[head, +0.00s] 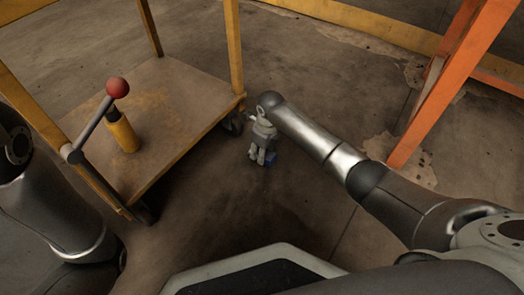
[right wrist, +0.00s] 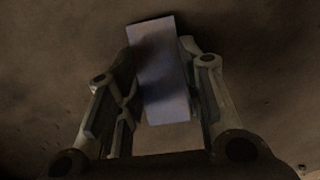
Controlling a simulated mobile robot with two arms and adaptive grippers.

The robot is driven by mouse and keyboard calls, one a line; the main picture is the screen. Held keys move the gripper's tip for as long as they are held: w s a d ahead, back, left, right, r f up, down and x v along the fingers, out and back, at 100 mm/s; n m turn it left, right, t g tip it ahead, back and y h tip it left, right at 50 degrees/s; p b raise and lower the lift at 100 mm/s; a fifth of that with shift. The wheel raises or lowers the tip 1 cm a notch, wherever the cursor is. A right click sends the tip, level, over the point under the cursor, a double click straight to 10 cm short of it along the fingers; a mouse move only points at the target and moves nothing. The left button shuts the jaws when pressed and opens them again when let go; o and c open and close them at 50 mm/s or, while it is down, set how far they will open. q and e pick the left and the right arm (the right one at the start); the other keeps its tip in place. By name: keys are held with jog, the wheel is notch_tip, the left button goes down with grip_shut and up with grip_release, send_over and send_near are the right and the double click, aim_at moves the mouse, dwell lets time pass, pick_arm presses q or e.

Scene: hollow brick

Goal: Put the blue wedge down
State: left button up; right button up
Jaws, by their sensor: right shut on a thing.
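The blue wedge (right wrist: 160,75) is between the fingers of my right gripper in the right wrist view. It sits slightly tilted there, and its flat face shows. My right gripper (right wrist: 158,95) is shut on it, with one finger on each side. In the head view my right gripper (head: 263,155) points down beside the cart, and a small blue part of the wedge (head: 271,159) shows at its fingertips. I cannot tell how high the wedge is above the floor. My left gripper is not in view.
A yellow-framed cart (head: 185,97) stands left of my right gripper, with its wheel (head: 233,124) close by. A lever with a red ball (head: 117,88) and a yellow cylinder (head: 122,132) are at the cart. An orange post (head: 440,90) stands at right. Floor (head: 320,80) between is clear.

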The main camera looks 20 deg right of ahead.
jog(key=o, duration=1.1)
jog(key=shift+s+d+r+p, duration=0.15)
jog(key=shift+s+r+p, duration=0.05)
jog(key=shift+r+p, duration=1.65)
jog(key=shift+s+d+r+p, duration=0.2)
jog(key=shift+r+p, duration=1.3)
jog(key=shift+r, duration=0.7)
jog(key=shift+s+d+r+p, duration=0.1)
jog(key=shift+s+r+p, duration=0.1)
jog(key=shift+r+p, duration=1.65)
jog(key=shift+r, duration=0.2)
